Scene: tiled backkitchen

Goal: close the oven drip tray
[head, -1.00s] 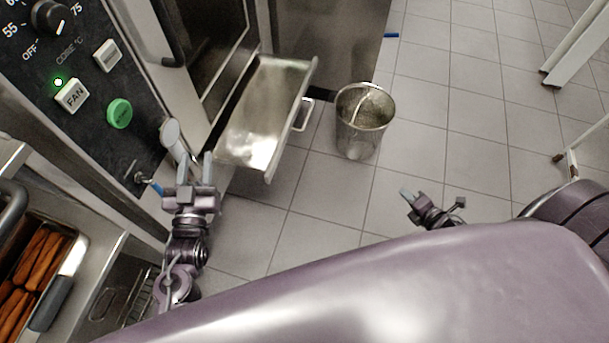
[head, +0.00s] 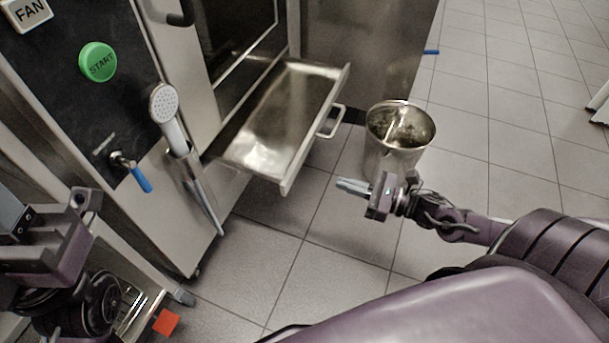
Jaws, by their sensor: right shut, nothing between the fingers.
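The oven drip tray (head: 282,118) is a shallow metal drawer that stands pulled out from the lower front of the oven (head: 185,85). A small bar handle (head: 334,121) sits on its front panel. My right gripper (head: 345,186) is shut and empty, in front of the tray, below and slightly right of the handle in the picture, apart from it. My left gripper (head: 18,222) is at the lower left edge, far from the tray. Its fingers are partly cut off, so I cannot tell how they stand.
A metal bin (head: 399,135) stands on the floor just right of the tray, behind my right gripper. Tiled floor (head: 500,110) is free on the right.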

